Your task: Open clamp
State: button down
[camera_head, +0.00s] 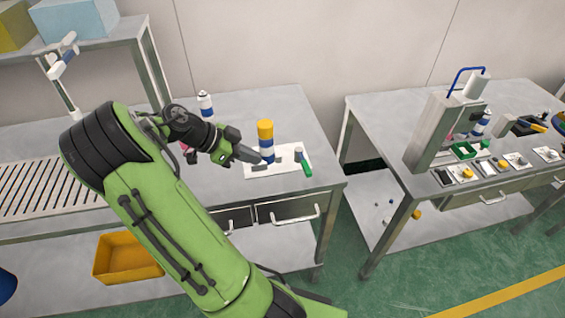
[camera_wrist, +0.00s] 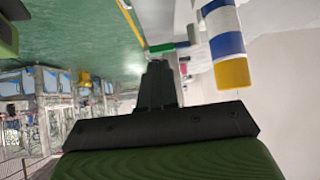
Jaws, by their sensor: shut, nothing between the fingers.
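My gripper (camera_head: 250,157) is shut and empty over the left table, its tips just left of the aerosol can. In the wrist view its shut fingers (camera_wrist: 160,75) point away from the camera. The can (camera_head: 266,142), with blue and white bands and a yellow cap, stands on a white mat (camera_head: 293,155); the wrist view shows it upside down (camera_wrist: 226,44). A small green-handled part (camera_head: 306,168) lies on the mat's right side. A press-like machine (camera_head: 437,130) with a blue curved tube stands on the right table. I cannot tell which part is the clamp.
Another white and blue can (camera_head: 205,105) stands behind my gripper. A green tray (camera_head: 464,150) and several small parts lie by the machine. A floor gap separates the two tables. A yellow bin (camera_head: 126,258) is on the lower shelf. The left table's back right is clear.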

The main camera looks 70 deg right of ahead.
aim_at(303, 165)
jog(key=b+x, duration=0.2)
jog(key=x, duration=0.8)
jog(key=shift+s+d+f, duration=0.1)
jog(key=shift+s, duration=0.15)
jog(key=shift+s+d, duration=0.35)
jog(key=shift+s, duration=0.15)
jog(key=shift+s+d, duration=0.35)
jog(key=shift+s, duration=0.2)
jog(key=shift+s+d, duration=0.25)
jog(key=shift+s, duration=0.1)
jog(key=shift+b, duration=0.3)
